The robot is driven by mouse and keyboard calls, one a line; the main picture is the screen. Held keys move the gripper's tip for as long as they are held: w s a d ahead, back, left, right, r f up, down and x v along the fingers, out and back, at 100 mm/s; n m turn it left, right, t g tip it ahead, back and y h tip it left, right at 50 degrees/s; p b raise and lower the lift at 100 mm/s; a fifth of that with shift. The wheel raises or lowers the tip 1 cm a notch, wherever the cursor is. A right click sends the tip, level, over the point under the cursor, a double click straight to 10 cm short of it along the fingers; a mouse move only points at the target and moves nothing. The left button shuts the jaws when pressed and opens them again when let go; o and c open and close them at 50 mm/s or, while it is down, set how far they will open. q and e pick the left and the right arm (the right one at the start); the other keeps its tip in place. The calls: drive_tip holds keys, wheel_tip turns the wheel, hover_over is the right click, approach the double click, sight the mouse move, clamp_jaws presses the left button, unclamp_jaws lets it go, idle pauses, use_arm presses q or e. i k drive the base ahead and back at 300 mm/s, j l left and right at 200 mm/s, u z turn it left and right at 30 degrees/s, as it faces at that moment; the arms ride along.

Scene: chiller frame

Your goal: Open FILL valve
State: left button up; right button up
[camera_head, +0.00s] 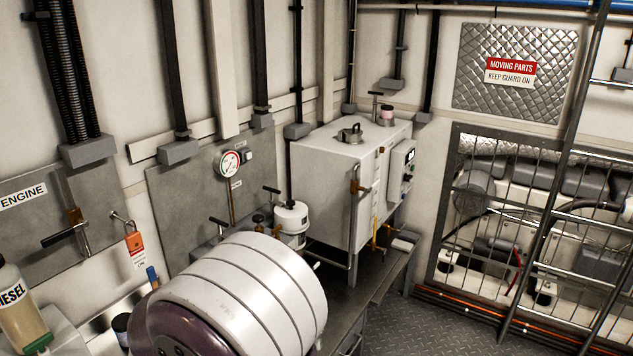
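No label reading FILL is legible, so I cannot tell which valve it is. A lever valve with a black handle (66,236) is on the grey panel marked ENGINE at the left. On the middle grey panel, small T-handles (271,189) and (218,222) stand near a round white gauge (229,163); small labels there are too small to read. A white tank (325,185) has another T-handle (376,96) on top and a brass-coloured valve (357,184) on its side.
A DIESEL bottle (17,309) stands at the lower left, and an orange tag (135,242) hangs near it. A white canister (291,222) stands left of the tank. A barred guard (490,230) and ladder-like rails (558,160) are at the right. Grey floor (430,325) is clear.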

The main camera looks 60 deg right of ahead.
sight(376, 184)
drive_tip(key=l+z, duration=0.7)
drive_tip(key=z, duration=0.15)
drive_tip(key=i+l+z, duration=0.15)
drive_tip(key=l+z, duration=0.15)
drive_tip(key=z, duration=0.15)
drive_tip(key=i+l, duration=0.25)
drive_tip(key=l, duration=0.25)
drive_tip(key=i+l+z, duration=0.15)
drive_tip(key=i+l, duration=0.15)
drive_tip(key=l, duration=0.25)
drive_tip(key=i+l, duration=0.3)
drive_tip(key=l, duration=0.15)
drive_tip(key=i+l+z, duration=0.15)
drive_tip(key=i+l, duration=0.15)
drive_tip(key=l, duration=0.2)
drive_tip(key=i+j+u, duration=0.25)
drive_tip(key=j, duration=0.15)
drive_tip(key=k, duration=0.05)
